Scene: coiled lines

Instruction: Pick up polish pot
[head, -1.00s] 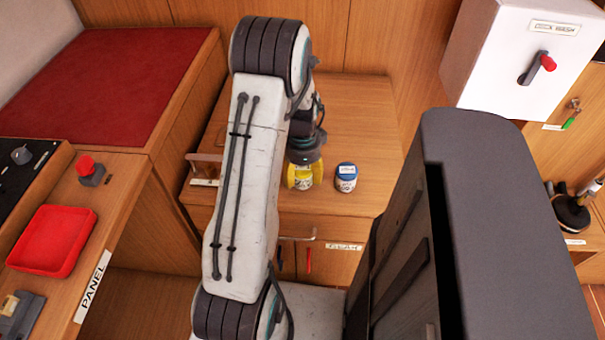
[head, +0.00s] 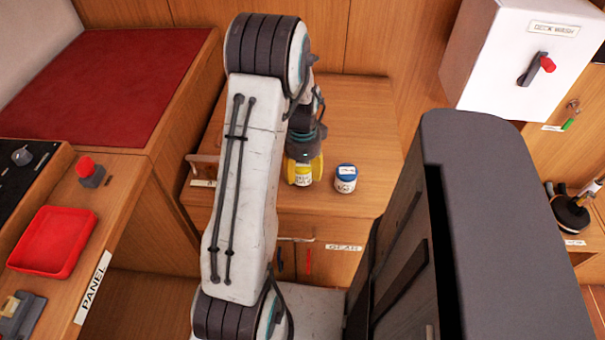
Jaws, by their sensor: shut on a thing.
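My gripper (head: 303,166) reaches down over the wooden cabinet top, partly hidden behind my own arm. Its yellow fingers are shut on a small pot (head: 304,179) with a pale label, which I take to be the polish pot. The label is too small to read. The pot looks upright and at or near the cabinet top; I cannot tell whether it is clear of the surface.
A white jar with a blue lid (head: 345,178) stands close to the right of the held pot. A wooden rail (head: 203,163) is at the cabinet's left edge. The cabinet top (head: 360,120) is bare behind the jar. A white switch box (head: 505,60) hangs at right.

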